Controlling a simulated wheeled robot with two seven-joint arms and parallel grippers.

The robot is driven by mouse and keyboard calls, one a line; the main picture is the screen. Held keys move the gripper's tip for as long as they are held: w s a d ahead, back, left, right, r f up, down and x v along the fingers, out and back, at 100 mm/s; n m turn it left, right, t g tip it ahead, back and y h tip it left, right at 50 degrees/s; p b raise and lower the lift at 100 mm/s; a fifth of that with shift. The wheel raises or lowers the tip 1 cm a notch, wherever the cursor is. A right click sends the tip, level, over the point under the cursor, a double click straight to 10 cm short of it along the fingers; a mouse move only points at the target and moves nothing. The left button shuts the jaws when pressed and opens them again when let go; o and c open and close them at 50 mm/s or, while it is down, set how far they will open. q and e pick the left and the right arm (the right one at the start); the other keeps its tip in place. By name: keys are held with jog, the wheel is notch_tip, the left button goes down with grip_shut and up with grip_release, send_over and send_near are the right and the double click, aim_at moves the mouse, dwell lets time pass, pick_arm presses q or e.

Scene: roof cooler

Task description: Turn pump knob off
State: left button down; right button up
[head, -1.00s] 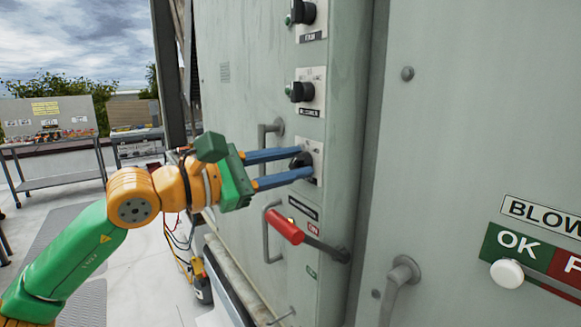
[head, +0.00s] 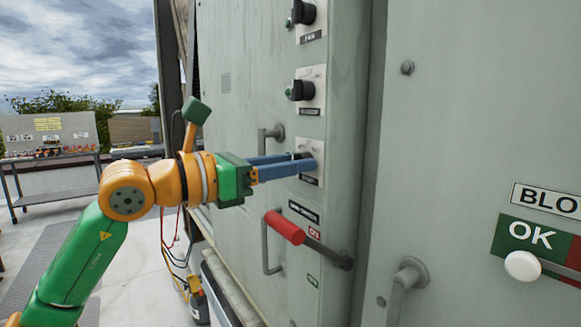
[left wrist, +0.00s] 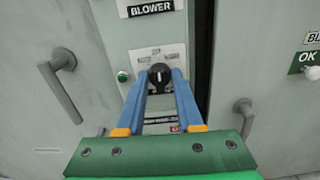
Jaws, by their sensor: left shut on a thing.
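The black pump knob (left wrist: 160,76) is the lowest of three knobs on the grey-green cabinet. In the left wrist view it sits between my fingertips, and a pale mark on its face looks about upright. In the head view my fingers mostly hide it against its pale plate (head: 313,150). My left gripper (head: 306,161) is shut on the knob, its blue fingers pointing at the panel from the left. It also shows in the left wrist view (left wrist: 160,80). A small green light (left wrist: 123,76) is left of the knob. My right gripper is in no view.
Two more black knobs, fan (head: 303,12) and blower (head: 301,90), are above. A red-handled lever (head: 285,228) juts out below. A door handle (head: 271,140) is close to my fingers. An OK sign with a white knob (head: 522,265) is at right.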

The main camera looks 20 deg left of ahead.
pick_arm(q)
jog(key=shift+r, duration=0.15)
dwell(0.4)
jog(key=c, duration=0.6)
grip_release()
jog(key=shift+o, duration=0.2)
jog(key=b+v, duration=0.3)
jog(key=v, duration=0.4)
